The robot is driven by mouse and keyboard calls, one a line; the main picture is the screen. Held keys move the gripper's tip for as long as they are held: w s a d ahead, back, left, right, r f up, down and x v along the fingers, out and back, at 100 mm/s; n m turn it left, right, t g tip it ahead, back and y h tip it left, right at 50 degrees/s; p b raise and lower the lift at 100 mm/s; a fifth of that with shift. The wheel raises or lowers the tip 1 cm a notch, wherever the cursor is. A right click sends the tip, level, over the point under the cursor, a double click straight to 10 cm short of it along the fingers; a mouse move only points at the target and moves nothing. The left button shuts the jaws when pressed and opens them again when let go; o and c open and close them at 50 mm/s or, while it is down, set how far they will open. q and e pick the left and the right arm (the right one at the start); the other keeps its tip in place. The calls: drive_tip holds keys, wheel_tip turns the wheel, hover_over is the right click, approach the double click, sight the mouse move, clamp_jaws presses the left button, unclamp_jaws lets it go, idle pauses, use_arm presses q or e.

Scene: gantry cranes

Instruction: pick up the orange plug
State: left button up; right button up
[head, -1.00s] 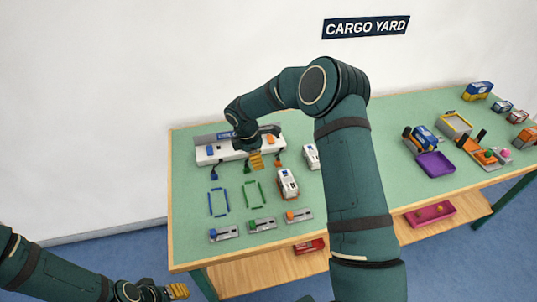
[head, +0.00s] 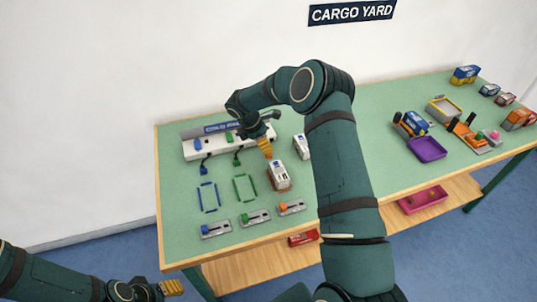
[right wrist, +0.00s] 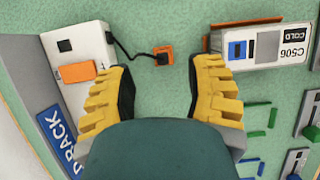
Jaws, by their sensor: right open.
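The orange plug (right wrist: 163,55) lies on the green table top in the right wrist view, on a black cord from the white power strip (right wrist: 82,45). My right gripper (right wrist: 163,88) is open and empty, its yellow fingers to either side of the plug's line, with the plug just past the fingertips. In the head view the right gripper (head: 266,147) is over the right end of the power strip (head: 195,150) and hides the plug. My left gripper (head: 172,287) is low at the left, away from the table; its opening is unclear.
A white container marked C506 (right wrist: 270,47) stands close to the right finger. An orange block (right wrist: 77,71) sits on the strip near the left finger. Blue (head: 204,170) and green (head: 237,161) plugs lie left of the gripper, with green outlines (head: 245,188) in front.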

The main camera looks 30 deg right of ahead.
drive_tip(key=x, duration=0.4)
drive_tip(key=shift+s+f+b, duration=0.1)
drive_tip(key=shift+f+b, duration=0.3)
drive_tip(key=shift+f, duration=0.05)
drive_tip(key=shift+a, duration=0.1)
clamp_jaws()
